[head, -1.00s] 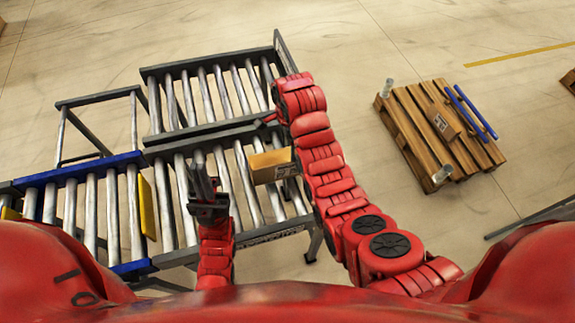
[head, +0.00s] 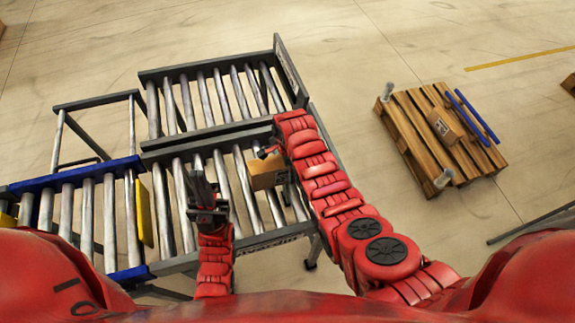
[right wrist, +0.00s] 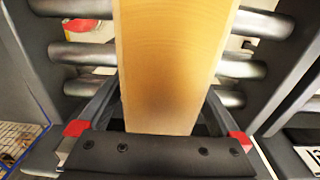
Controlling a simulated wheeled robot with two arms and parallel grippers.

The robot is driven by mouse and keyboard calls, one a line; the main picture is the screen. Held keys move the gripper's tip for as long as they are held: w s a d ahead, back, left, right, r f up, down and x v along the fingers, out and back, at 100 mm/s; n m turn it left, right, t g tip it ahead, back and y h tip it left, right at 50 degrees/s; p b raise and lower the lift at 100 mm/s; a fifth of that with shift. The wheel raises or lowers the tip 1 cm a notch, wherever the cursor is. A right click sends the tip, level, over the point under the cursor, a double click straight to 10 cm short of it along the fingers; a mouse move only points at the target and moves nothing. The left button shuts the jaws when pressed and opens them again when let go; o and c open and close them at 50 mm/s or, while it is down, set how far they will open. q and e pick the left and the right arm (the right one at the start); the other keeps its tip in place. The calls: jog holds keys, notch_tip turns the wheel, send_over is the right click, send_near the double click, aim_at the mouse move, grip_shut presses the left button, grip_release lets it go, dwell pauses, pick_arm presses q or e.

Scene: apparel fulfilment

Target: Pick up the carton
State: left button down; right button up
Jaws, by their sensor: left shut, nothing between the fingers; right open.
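A small brown carton (head: 267,174) is on the grey roller conveyor, beside my right forearm in the head view. In the right wrist view the carton (right wrist: 172,65) is a tall, plain tan face filling the middle. My right gripper (head: 268,151) is open at the carton's far edge, partly hidden by my arm. Its fingers show on both sides of the carton in the right wrist view; their tips are hidden, and contact cannot be told. My left gripper (head: 198,186) is shut and empty above the rollers, left of the carton.
A second grey roller section (head: 205,95) lies behind, with a raised end plate at its right. A blue-railed conveyor (head: 75,175) with a yellow plate (head: 145,212) joins at left. A wooden pallet (head: 410,130) holding another carton (head: 442,124) stands on open floor at right.

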jog(key=shift+f, duration=0.7)
grip_shut()
